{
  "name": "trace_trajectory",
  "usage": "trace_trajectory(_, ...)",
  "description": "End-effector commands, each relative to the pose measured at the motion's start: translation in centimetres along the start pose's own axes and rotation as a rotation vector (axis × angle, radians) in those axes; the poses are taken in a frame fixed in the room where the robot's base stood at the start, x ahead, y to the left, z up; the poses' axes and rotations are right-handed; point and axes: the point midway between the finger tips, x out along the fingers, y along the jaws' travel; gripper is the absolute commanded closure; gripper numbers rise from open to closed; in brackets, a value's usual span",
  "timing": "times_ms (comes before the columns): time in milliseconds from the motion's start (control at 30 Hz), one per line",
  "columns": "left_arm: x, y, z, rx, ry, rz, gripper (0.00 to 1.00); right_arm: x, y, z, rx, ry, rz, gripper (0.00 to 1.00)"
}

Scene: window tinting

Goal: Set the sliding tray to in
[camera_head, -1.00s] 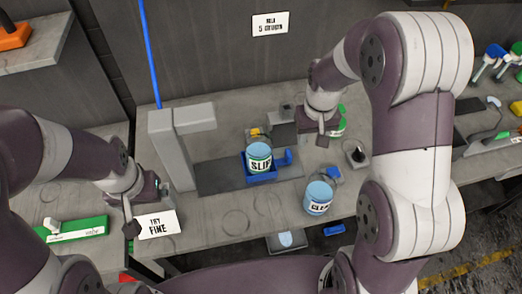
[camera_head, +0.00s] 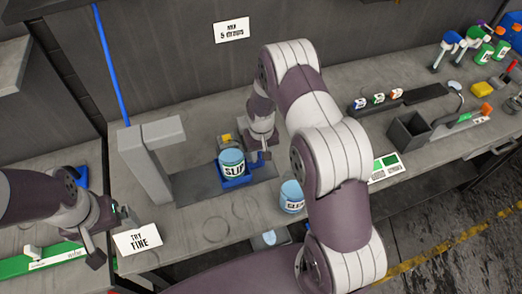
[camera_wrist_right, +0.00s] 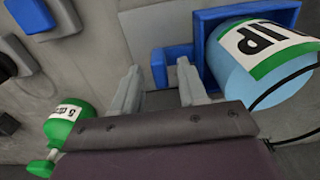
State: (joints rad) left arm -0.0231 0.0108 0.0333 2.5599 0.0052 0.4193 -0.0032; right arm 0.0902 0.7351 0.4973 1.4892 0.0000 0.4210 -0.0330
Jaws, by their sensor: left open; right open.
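The blue sliding tray (camera_head: 236,182) holds an upright blue bottle with a green-and-white label (camera_head: 232,162) reading "SLIP". It sits on a dark track (camera_head: 195,185), to the right of the grey gantry post (camera_head: 140,160) and apart from it. My right gripper (camera_head: 262,146) is at the tray's right side, by its blue handle. In the right wrist view, the blue handle (camera_wrist_right: 160,64) shows between the tips of the open fingers (camera_wrist_right: 158,88); contact cannot be told. My left gripper (camera_head: 110,236) is open at the left, beside the "TRY FINE" card, away from the tray.
A second blue bottle (camera_head: 291,196) stands at the tray's front right, near my right arm. A "TRY FINE" card (camera_head: 138,241) stands at the front left. A green bottle (camera_wrist_right: 68,124) lies left of my gripper in the right wrist view. A dark bin (camera_head: 408,132) stands further right.

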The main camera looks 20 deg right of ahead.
Motion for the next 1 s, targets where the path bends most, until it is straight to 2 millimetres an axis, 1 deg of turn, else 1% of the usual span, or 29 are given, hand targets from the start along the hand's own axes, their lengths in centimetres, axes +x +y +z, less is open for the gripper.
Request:
trace_trajectory(233, 0.0, 0.0, 0.0, 0.000, 0.000, 0.000, 0.00, 0.2, 0.0, 0.0, 0.000, 0.001, 0.000, 0.57)
trace_trajectory(267, 0.0, 0.0, 0.0, 0.000, 0.000, 0.000, 0.00, 0.2, 0.0, 0.0, 0.000, 0.001, 0.000, 0.61)
trace_trajectory(300, 0.0, 0.0, 0.0, 0.000, 0.000, 0.000, 0.00, 0.1, 0.0, 0.0, 0.000, 0.001, 0.000, 0.74)
trace_trajectory(367, 0.0, 0.0, 0.0, 0.000, 0.000, 0.000, 0.00, 0.1, 0.0, 0.0, 0.000, 0.001, 0.000, 0.93)
trace_trajectory(400, 0.0, 0.0, 0.0, 0.000, 0.000, 0.000, 0.00, 0.1, 0.0, 0.0, 0.000, 0.001, 0.000, 1.00)
trace_trajectory(567, 0.0, 0.0, 0.0, 0.000, 0.000, 0.000, 0.00, 0.1, 0.0, 0.0, 0.000, 0.001, 0.000, 1.00)
trace_trajectory(667, 0.1, 0.0, 0.0, 0.000, 0.000, 0.000, 0.00, 0.2, -0.6, -0.1, -0.002, 0.001, 0.000, 1.00)
trace_trajectory(767, 0.4, 0.0, 0.1, 0.000, 0.000, 0.000, 0.00, 0.2, -2.1, -0.1, -0.004, 0.001, 0.000, 1.00)
trace_trajectory(1000, 1.0, 0.0, 0.1, 0.000, 0.000, 0.000, 0.00, 0.2, -6.4, -0.1, -0.004, 0.002, 0.000, 1.00)
